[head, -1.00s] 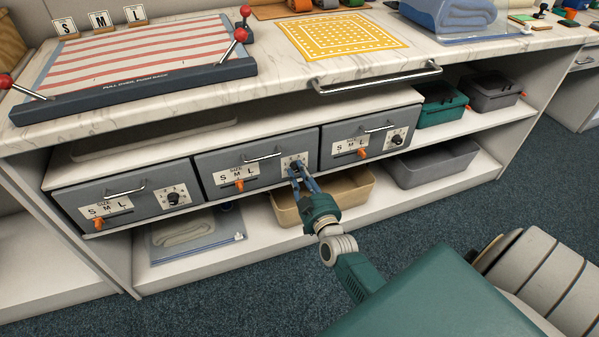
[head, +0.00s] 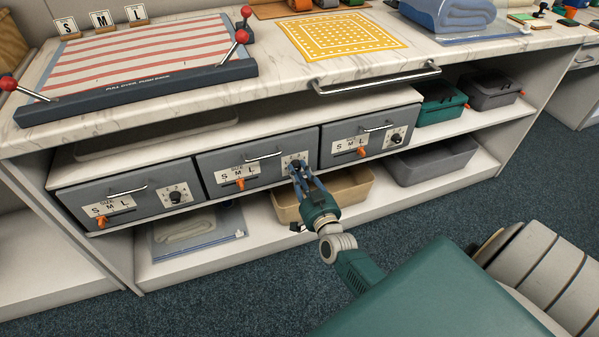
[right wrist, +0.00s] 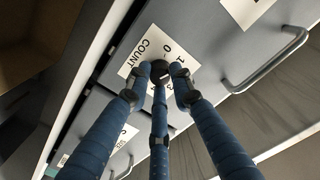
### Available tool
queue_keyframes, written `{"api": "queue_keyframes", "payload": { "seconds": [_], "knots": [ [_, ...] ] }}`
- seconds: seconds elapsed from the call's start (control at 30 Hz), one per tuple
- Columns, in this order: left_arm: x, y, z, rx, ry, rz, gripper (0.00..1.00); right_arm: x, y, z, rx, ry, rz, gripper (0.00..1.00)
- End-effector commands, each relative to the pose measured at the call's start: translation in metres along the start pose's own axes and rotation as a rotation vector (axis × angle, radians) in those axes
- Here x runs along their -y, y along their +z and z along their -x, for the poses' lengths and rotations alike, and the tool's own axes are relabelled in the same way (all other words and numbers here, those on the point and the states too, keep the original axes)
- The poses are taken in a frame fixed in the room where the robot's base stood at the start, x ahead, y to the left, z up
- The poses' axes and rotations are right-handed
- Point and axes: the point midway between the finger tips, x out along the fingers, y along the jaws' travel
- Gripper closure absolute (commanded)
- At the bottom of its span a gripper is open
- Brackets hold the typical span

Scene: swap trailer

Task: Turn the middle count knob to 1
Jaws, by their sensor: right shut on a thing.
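The middle drawer (head: 222,178) is grey and closed, with a bar handle, an S M L size plate with an orange slider (head: 240,184), and a dark count knob (head: 295,162) at its right. My right gripper (head: 297,169) reaches up to this knob and is shut on it. In the right wrist view, its blue fingers (right wrist: 160,84) close around the knob (right wrist: 160,69) on the white count plate (right wrist: 137,60). The digits 0 and 1 show beside the knob; the fingers hide part of the dial, and I cannot tell the exact setting. My left gripper is not in view.
Similar closed drawers stand at left (head: 130,198) and right (head: 370,138), each with its own slider and knob. A tan bin (head: 345,200) sits on the shelf below, near my gripper. A long metal rail (head: 378,82) runs along the countertop edge above.

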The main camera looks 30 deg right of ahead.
Motion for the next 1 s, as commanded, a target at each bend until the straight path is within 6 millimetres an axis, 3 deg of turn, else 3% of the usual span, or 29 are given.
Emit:
{"api": "queue_keyframes", "payload": {
  "seconds": [0.03, 0.37, 0.4, 0.5, 0.83, 1.0],
  "knots": [
    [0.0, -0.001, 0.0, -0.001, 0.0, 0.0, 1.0, 0.002, -0.009, -0.003, -0.019, -0.003, -0.003, 1.0],
    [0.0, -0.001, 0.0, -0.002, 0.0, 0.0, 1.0, 0.001, -0.01, -0.004, -0.021, -0.003, -0.005, 1.0],
    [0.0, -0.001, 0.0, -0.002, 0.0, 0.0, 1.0, 0.001, -0.01, -0.004, -0.021, -0.003, -0.005, 0.76],
    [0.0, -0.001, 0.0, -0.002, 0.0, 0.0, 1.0, 0.001, -0.009, -0.003, -0.019, -0.002, -0.005, 0.59],
    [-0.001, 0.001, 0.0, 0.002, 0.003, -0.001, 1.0, 0.0, -0.004, 0.002, -0.008, -0.001, -0.005, 0.59],
    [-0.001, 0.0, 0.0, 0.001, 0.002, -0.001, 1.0, 0.0, -0.001, 0.025, -0.004, 0.001, -0.006, 0.59]
  ]
}}
